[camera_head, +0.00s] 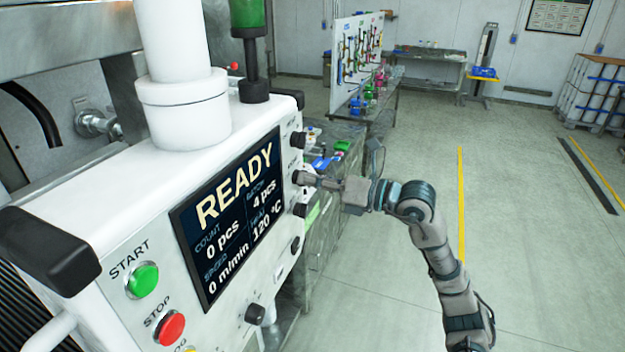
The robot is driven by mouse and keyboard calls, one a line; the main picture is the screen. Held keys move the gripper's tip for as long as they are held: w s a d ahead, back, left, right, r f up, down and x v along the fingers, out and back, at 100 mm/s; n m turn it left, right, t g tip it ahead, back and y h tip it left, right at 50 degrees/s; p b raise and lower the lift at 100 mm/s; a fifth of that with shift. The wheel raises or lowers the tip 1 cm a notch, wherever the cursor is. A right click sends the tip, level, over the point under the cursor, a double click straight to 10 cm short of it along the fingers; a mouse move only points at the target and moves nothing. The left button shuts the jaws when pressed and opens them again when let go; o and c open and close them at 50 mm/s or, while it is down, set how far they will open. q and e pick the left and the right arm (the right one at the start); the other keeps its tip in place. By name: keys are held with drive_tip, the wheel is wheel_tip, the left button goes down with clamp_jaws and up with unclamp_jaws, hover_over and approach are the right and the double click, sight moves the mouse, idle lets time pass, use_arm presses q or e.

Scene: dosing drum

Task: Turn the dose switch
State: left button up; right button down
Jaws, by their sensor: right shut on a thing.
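The white control panel (130,215) of the machine fills the left side of the head view. Its screen (230,215) reads READY, with count 0 pcs, speed 0 m/min and 120 °C. Dark knobs run down the panel's right edge. My right gripper (313,181) reaches in from the right and is shut on one of these, the second knob from the top (299,177). The small labels beside the knobs are too small to read surely, so I cannot tell which is the dose switch. My left gripper is not in view.
Close by the held knob are an upper knob (298,140) and a lower knob (300,210). A green START button (142,280) and a red STOP button (170,328) sit at the lower left. Benches stand behind the panel. The floor (530,230) on the right is clear.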

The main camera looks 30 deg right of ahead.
drive_tip(key=shift+d+r, duration=0.2)
drive_tip(key=shift+r, duration=0.1)
drive_tip(key=c, duration=1.2)
unclamp_jaws()
drive_tip(key=shift+w, duration=0.1)
drive_tip(key=o, duration=0.4)
drive_tip(key=shift+w+f, duration=0.1)
drive_tip(key=shift+f, duration=0.05)
drive_tip(key=shift+c, duration=0.2)
drive_tip(key=v, duration=1.2)
drive_tip(key=shift+w+f, duration=0.15)
drive_tip(key=shift+f, duration=0.15)
